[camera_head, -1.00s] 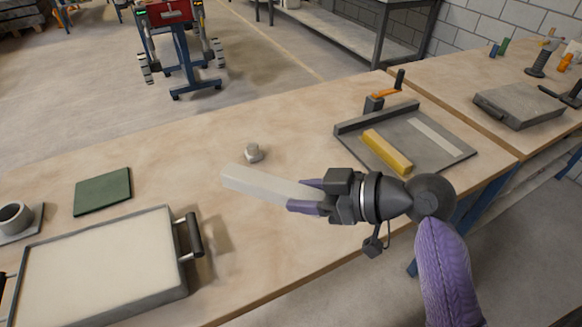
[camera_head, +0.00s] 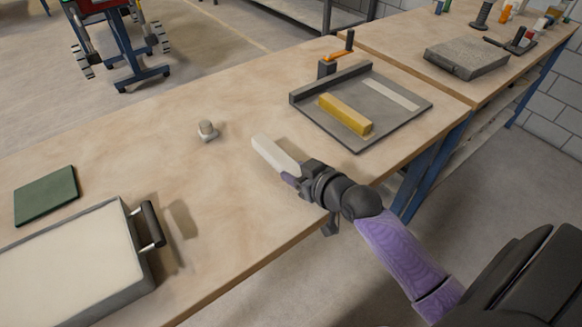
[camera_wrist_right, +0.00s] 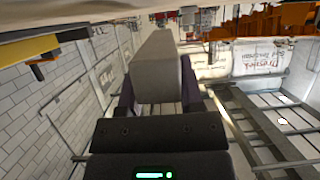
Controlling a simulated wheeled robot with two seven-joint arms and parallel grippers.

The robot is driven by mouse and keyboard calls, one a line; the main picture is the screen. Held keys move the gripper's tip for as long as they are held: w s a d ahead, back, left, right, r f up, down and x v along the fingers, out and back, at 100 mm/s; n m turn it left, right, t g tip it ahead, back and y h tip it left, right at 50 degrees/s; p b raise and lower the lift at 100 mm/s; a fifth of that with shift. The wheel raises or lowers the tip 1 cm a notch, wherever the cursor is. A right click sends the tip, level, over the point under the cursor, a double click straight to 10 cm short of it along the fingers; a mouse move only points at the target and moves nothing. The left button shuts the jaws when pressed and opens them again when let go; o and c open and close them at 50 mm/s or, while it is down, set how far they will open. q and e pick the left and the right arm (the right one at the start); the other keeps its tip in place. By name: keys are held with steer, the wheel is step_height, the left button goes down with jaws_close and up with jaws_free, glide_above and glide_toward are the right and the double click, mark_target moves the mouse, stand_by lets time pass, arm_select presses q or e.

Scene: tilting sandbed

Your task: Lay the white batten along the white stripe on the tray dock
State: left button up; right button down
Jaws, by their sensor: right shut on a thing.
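The white batten (camera_head: 274,155) is held by my right gripper (camera_head: 292,177), which is shut on its near end. The batten points away to the upper left above the bench. In the right wrist view the batten (camera_wrist_right: 157,70) sits between the two dark fingers (camera_wrist_right: 158,95). The tray dock (camera_head: 360,133) is a grey plate with a raised back edge, right of and beyond the gripper. Its white stripe (camera_head: 391,95) lies bare near the right side. A yellow batten (camera_head: 345,115) lies on the dock, left of the stripe. My left gripper is not in view.
An orange-handled clamp (camera_head: 336,57) stands at the dock's back corner. A sand tray with a handle (camera_head: 152,223) is at the lower left, and a green pad (camera_head: 46,195) lies behind it. A small metal knob (camera_head: 207,131) stands mid-bench. Bench around the batten is clear.

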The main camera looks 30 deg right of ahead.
step_height(320, 180, down, 3)
steer(key=shift+f+b, duration=0.15)
steer(key=shift+b, duration=0.15)
steer(key=shift+a, duration=0.1)
steer(key=shift+f, duration=0.15)
steer(key=shift+c, duration=1.2)
jaws_free()
